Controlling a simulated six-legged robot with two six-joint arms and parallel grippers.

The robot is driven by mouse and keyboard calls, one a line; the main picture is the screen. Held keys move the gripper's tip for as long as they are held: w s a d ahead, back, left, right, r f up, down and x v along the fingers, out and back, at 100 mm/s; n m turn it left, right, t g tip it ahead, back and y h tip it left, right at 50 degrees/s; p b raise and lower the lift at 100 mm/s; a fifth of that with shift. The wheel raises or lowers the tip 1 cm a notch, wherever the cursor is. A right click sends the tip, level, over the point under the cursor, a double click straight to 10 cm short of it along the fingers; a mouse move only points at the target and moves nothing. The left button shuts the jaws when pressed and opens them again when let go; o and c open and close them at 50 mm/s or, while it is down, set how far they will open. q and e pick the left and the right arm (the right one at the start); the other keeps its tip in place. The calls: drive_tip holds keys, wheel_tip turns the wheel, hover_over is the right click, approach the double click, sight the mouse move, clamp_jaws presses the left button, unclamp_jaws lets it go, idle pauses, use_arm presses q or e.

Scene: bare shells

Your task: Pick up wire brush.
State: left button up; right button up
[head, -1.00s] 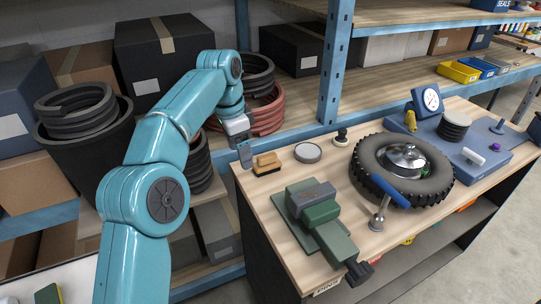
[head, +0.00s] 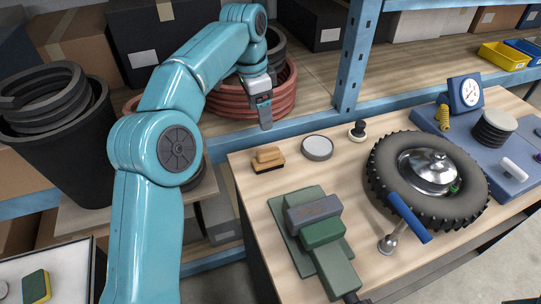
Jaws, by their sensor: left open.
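My left arm comes in from the left. Its gripper (head: 265,122) is open and empty, above and behind the brush in the picture, apart from it. The gap between the fingers is hard to see from this side. My right gripper is not in view.
A grey round tin (head: 317,148) and a dark-knobbed stamp (head: 358,131) stand right of the brush. A green vise (head: 318,235) is in front. A tire (head: 428,180) with a blue-handled tool (head: 408,217) is at right. A blue shelf post (head: 357,60) rises behind.

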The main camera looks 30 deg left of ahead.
sight(268, 151)
use_arm(q)
drive_tip(key=f, duration=0.3)
drive_tip(key=f+b, duration=0.1)
drive_tip(key=f, duration=0.2)
drive_tip(key=d+f, duration=0.1)
drive_tip(key=f, duration=0.2)
drive_tip(key=shift+w, duration=0.1)
drive_tip(key=shift+s+d+f, duration=0.2)
drive_tip(key=shift+d+f, duration=0.1)
drive_tip(key=shift+f, duration=0.1)
drive_tip(key=f, duration=0.5)
drive_tip(key=shift+w+d, duration=0.25)
drive_tip(key=shift+d, duration=0.1)
drive_tip(key=c, duration=1)
drive_tip(key=shift+c, duration=0.9)
